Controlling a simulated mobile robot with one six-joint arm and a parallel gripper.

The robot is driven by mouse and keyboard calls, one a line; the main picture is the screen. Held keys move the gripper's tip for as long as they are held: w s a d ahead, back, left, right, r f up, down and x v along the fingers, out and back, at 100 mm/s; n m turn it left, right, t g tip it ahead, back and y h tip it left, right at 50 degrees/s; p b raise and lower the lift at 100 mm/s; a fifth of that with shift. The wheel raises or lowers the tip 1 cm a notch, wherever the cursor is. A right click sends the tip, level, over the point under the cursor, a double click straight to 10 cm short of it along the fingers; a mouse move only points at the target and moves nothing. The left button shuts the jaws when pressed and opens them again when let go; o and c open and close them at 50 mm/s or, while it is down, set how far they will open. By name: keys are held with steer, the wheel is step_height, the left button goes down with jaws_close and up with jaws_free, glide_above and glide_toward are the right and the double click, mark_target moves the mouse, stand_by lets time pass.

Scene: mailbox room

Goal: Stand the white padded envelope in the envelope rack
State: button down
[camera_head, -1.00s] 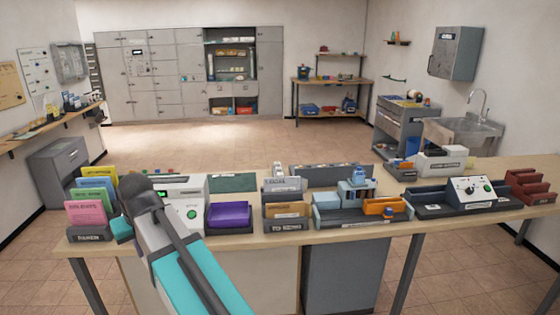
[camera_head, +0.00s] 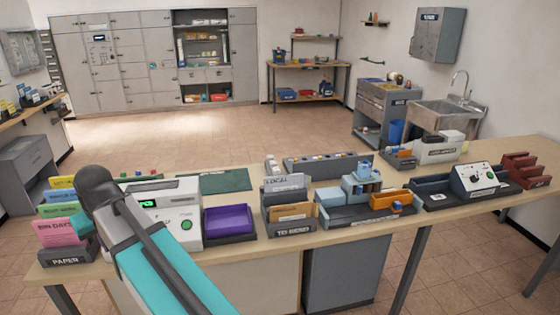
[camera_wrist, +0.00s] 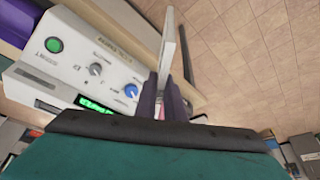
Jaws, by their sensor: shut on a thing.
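In the wrist view my gripper (camera_wrist: 163,98) is shut on a thin white flat thing (camera_wrist: 170,48), seen nearly edge-on, which looks like the white padded envelope. It stands out past the fingertips, beside a white machine (camera_wrist: 85,55). In the head view my arm hides the fingers and the envelope; only a teal part of my wrist shows near the pink card. A dark rack marked TO SEND (camera_head: 291,230) holds a tan envelope (camera_head: 290,212) and grey-white pieces behind it. It looks like the envelope rack and stands right of the purple tray, apart from my gripper.
The white machine with a green button (camera_head: 160,200) and a purple tray (camera_head: 228,222) stand between my arm and the rack. A paper rack (camera_head: 66,257) with coloured cards is at the left. Blue and orange boxes (camera_head: 362,190) are right of the rack. The counter's front edge (camera_head: 250,250) is clear.

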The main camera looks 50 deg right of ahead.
steer(key=shift+w+d, duration=0.1)
steer(key=shift+d, duration=0.05)
steer(key=shift+w+d, duration=0.1)
stand_by(0.3)
